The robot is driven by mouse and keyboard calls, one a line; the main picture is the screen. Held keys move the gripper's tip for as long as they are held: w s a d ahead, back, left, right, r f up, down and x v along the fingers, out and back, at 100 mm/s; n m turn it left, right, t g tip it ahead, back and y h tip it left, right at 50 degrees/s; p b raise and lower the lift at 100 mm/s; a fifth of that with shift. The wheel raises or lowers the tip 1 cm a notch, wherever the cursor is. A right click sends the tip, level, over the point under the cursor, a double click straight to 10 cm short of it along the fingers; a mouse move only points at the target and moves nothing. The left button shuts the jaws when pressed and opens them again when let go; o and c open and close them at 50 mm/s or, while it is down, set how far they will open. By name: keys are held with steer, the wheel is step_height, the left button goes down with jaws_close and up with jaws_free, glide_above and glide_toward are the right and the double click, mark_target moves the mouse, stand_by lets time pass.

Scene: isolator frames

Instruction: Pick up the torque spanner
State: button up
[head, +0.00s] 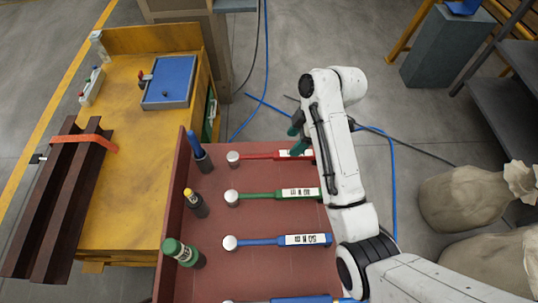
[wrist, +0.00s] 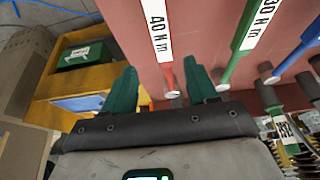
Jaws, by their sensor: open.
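Several torque spanners lie side by side on a red-brown bench top (head: 270,215). The red spanner (head: 262,156) is farthest, then the green spanner (head: 262,196) and the blue spanner (head: 260,241). Another blue one (head: 285,300) is cut off at the bottom edge. In the wrist view the red spanner (wrist: 155,20) reads 40 N m and the green spanner (wrist: 245,40) 30 N m. My gripper (head: 298,123) is open by the red spanner's handle end.
A yellow cart (head: 125,190) carries a blue-lidded box (head: 170,80) and strapped brown beams (head: 60,205). Sacks (head: 465,200) stand right; hoses cross the floor.

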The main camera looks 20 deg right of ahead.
mark_target(286, 153)
steer(key=shift+s+p+x, duration=0.2)
steer(key=shift+p+x, duration=0.05)
steer(key=shift+x, duration=1.7)
steer(key=shift+s+p+x, duration=0.15)
steer(key=shift+p+x, duration=0.1)
steer(key=shift+x, duration=1.65)
steer(key=shift+d+f, duration=0.1)
steer(key=shift+d, duration=0.05)
steer(key=shift+c, duration=0.4)
jaws_close()
